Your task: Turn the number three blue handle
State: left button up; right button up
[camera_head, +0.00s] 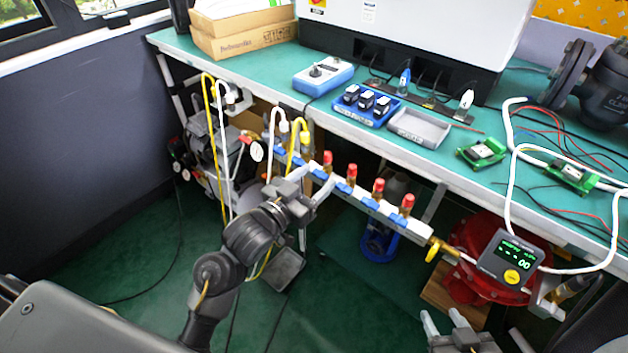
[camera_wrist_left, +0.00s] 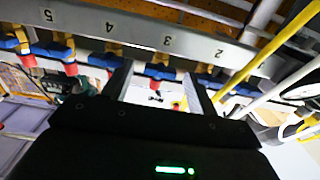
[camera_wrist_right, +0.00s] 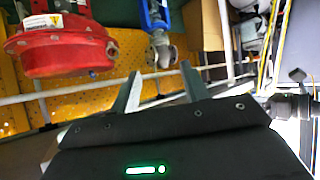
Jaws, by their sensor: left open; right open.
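The manifold (camera_head: 423,231) carries a row of blue handles with red caps. In the left wrist view, the number three blue handle (camera_wrist_left: 160,72) sits below the printed 3, between the fingers in the picture. In the head view, the blue handle at the left gripper (camera_head: 319,174) appears to be this one. My left gripper (camera_wrist_left: 160,75) is open with a finger on either side of it; contact cannot be told. My right gripper (camera_head: 441,318) is open and empty, low and in front of the red actuator (camera_head: 480,262). It also shows in the right wrist view (camera_wrist_right: 160,82).
Neighbouring blue handles (camera_head: 370,204) are close by along the manifold. Yellow and white hoses (camera_head: 222,130) hang left of the left gripper. A positioner with a lit display (camera_head: 510,257) stands right. The green bench (camera_head: 450,150) overhangs behind. Open floor lies front left.

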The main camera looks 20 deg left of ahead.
pick_arm(q)
jog(key=c, duration=0.9)
jog(key=shift+d, duration=0.15)
jog(key=shift+c, duration=0.5)
jog(key=m+p, duration=0.4)
jog(key=m, duration=0.1)
jog(key=shift+r+m, duration=0.1)
jog(key=shift+m, duration=0.2)
pick_arm(e)
jog(key=s+d+f+m+g+h, duration=0.25)
jog(key=s+d+f+g, duration=0.35)
jog(key=s+d+g, duration=0.3)
pick_arm(q)
jog(key=m+p, duration=0.3)
jog(key=m, duration=0.2)
jog(key=shift+s, duration=0.1)
jog(key=m+p, duration=0.3)
jog(key=m, duration=0.2)
jog(key=shift+f+m+p, duration=0.25)
jog(key=shift+m+p, duration=0.3)
jog(key=shift+m, duration=0.75)
pick_arm(e)
notch_tip(320, 180, down, 17)
jog(key=s+a+h, duration=0.1)
jog(key=shift+s+n, duration=0.35)
jog(key=shift+a, duration=0.1)
